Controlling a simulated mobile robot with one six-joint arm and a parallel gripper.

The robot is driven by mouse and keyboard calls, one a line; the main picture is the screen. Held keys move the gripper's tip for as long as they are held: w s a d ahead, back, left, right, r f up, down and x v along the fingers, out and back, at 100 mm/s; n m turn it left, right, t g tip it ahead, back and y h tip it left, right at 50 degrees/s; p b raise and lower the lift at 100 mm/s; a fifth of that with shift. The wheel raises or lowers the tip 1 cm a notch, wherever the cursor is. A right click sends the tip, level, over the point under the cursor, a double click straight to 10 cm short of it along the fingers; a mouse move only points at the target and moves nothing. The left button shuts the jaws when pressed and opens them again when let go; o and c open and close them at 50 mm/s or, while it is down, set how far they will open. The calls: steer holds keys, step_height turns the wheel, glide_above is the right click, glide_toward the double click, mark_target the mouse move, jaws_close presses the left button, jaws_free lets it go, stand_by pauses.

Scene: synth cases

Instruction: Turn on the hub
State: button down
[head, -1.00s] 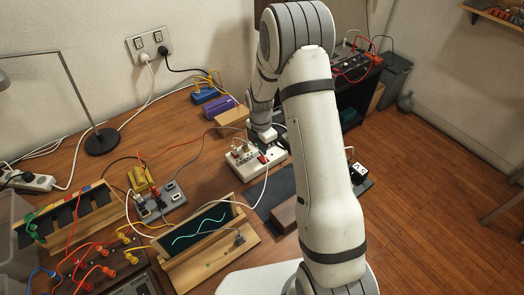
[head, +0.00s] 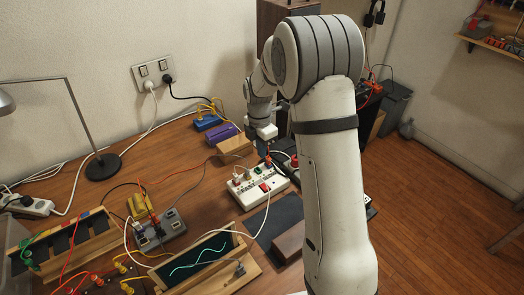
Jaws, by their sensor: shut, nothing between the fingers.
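A white multi-socket block (head: 250,198) lies on the wooden table at the centre, with plugs in it, a red switch (head: 265,187) and a small green patch. A grey box with sockets (head: 172,225) sits further left, with leads plugged in. I cannot tell for certain which of the two is the hub, nor whether either switch is on. My gripper (head: 262,134) is shut and empty, above and behind the white block, apart from it. Its fingertips are small in this view.
A wooden block (head: 236,146), a purple box (head: 222,132) and a blue box (head: 207,122) stand behind the white block. Loose cables cross the table. A desk lamp (head: 103,165) stands at left.

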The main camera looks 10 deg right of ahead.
mark_target(267, 188)
steer(key=b, duration=0.3)
steer(key=shift+s+d, duration=0.3)
steer(key=shift+s, duration=0.1)
steer(key=f, duration=0.4)
steer(key=s+f, duration=0.1)
steer(key=f, duration=0.4)
steer(key=f+p, duration=0.1)
steer(key=f, duration=0.3)
steer(key=shift+s+d+f, duration=0.25)
steer(key=shift+d+f, duration=0.1)
steer(key=shift+f, duration=0.05)
